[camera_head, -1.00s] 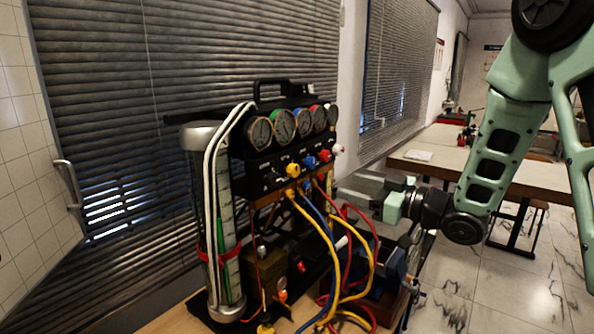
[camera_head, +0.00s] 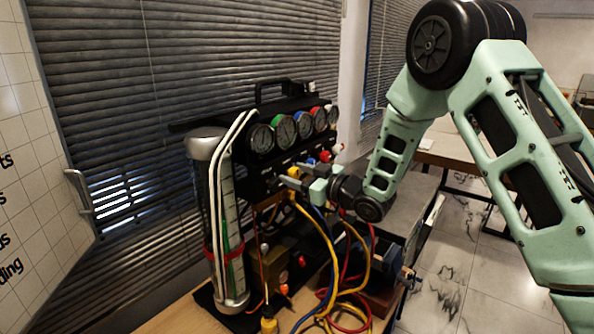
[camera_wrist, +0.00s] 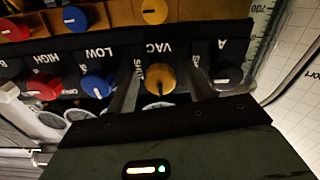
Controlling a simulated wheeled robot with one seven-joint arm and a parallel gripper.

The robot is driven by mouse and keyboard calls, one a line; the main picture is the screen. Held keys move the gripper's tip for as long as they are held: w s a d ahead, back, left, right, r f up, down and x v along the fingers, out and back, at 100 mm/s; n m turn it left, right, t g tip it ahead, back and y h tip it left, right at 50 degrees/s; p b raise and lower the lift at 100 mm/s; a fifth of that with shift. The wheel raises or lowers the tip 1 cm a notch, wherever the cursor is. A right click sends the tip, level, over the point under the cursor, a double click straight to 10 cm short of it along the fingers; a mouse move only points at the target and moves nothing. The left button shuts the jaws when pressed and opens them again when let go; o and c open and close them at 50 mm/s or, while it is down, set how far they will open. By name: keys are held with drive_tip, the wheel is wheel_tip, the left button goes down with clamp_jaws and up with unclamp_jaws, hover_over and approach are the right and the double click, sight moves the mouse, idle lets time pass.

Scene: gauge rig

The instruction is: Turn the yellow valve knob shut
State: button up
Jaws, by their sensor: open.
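The yellow valve knob (camera_wrist: 161,79) is on the gauge rig's dark panel, with a white mark on its face. In the wrist view, the upside-down labels VAC and SHUT are beside it. The knob also shows in the head view (camera_head: 293,171), partly covered by my gripper. My gripper (camera_wrist: 160,88) is open, with one finger on each side of the yellow knob. I cannot tell whether the fingers touch it. The gauge rig (camera_head: 262,160) stands upright on a table.
A blue knob (camera_wrist: 98,83) and a black knob (camera_wrist: 227,75) are close outside my fingers. A red knob (camera_wrist: 42,87) is farther left. Yellow, blue and red hoses (camera_head: 335,250) hang below the panel. A clear cylinder (camera_head: 228,220) stands left of it.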

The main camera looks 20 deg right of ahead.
drive_tip(key=c, duration=1)
drive_tip(key=shift+o, duration=0.2)
drive_tip(key=shift+m, duration=0.3)
drive_tip(key=m+b, duration=0.2)
drive_tip(key=m, duration=0.1)
drive_tip(key=shift+f+m, duration=0.1)
drive_tip(key=shift+m, duration=0.3)
drive_tip(key=m, duration=0.4)
drive_tip(key=shift+b, duration=0.35)
drive_tip(key=m+p, duration=0.1)
drive_tip(key=m, duration=0.4)
drive_tip(key=shift+m+p, duration=0.8)
drive_tip(key=shift+m, duration=1.5)
